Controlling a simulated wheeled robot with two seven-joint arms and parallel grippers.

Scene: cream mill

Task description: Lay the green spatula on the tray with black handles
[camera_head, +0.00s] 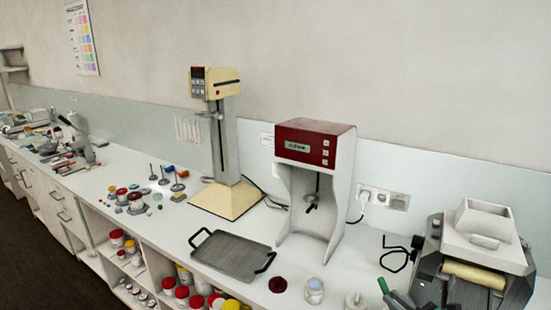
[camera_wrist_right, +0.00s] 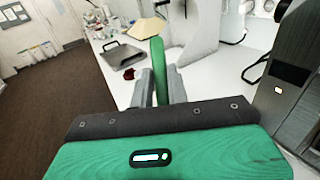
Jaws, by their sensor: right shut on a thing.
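The grey tray with black handles (camera_head: 231,255) lies flat and empty near the front edge of the white counter in the head view. It also shows in the right wrist view (camera_wrist_right: 121,61), at the upper left. My right gripper (camera_wrist_right: 160,88) is shut on the green spatula (camera_wrist_right: 158,58), whose green end sticks up between the fingers. In the head view the spatula's green tip (camera_head: 384,286) shows at the bottom right, right of the tray and apart from it. The rest of the spatula is hidden. My left gripper is in neither view.
A dark red dish (camera_head: 278,285) and a small glass jar (camera_head: 314,291) stand between the tray and my right gripper. A red-and-white mixer (camera_head: 316,150) and a cream stand machine (camera_head: 226,199) stand behind the tray. A roller mill (camera_head: 478,262) is at the right.

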